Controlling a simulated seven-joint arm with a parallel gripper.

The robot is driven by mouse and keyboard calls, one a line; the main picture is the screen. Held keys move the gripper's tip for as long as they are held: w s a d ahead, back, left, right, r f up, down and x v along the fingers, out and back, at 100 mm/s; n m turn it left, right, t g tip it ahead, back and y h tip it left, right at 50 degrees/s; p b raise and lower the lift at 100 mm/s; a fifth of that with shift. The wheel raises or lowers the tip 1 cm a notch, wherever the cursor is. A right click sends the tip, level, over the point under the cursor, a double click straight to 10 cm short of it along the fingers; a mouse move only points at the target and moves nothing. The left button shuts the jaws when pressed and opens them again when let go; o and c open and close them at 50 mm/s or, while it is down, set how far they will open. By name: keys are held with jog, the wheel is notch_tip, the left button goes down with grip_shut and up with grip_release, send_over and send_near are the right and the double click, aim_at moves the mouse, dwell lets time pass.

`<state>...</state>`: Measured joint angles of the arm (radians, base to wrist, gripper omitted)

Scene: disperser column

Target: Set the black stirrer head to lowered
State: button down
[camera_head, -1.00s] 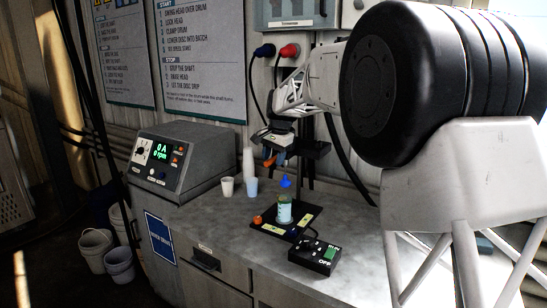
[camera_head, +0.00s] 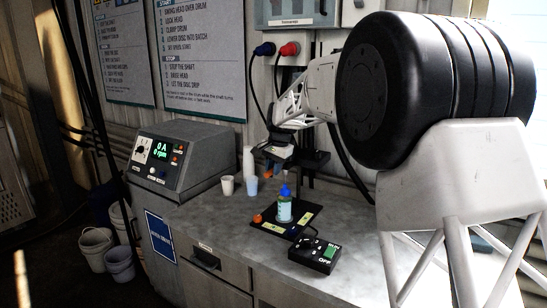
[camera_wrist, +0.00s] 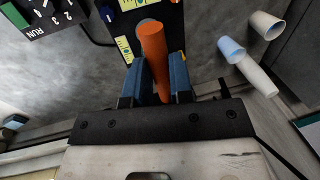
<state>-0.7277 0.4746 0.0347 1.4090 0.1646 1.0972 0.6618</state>
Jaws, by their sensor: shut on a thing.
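The black stirrer head (camera_head: 310,158) sits on an upright post above the black base plate (camera_head: 262,232). A thin shaft below it carries a blue piece (camera_head: 285,191), which is at the top of a clear jar with a pale green label (camera_head: 284,211); I cannot tell how far inside it is. My gripper (camera_head: 270,168) is at the left of the head. In the wrist view, my gripper's blue fingers (camera_wrist: 160,82) are shut on an orange handle (camera_wrist: 156,60). Part of the head is hidden behind my gripper.
A black switch box (camera_head: 316,256) with a green switch stands in front of the base plate. Paper cups (camera_head: 252,187) stand behind and left. A grey control unit (camera_head: 172,162) reads 0 A and 0 rpm. Cables hang behind the post. The counter's front left is clear.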

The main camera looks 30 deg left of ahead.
notch_tip(320, 180, down, 10)
jog(key=shift+f, duration=0.15)
jog(key=c, duration=1.1)
grip_release()
jog(key=shift+o, duration=0.4)
notch_tip(320, 180, up, 8)
jog(key=d, duration=0.1)
jog(key=shift+d, duration=0.3)
jog(key=shift+f, duration=0.1)
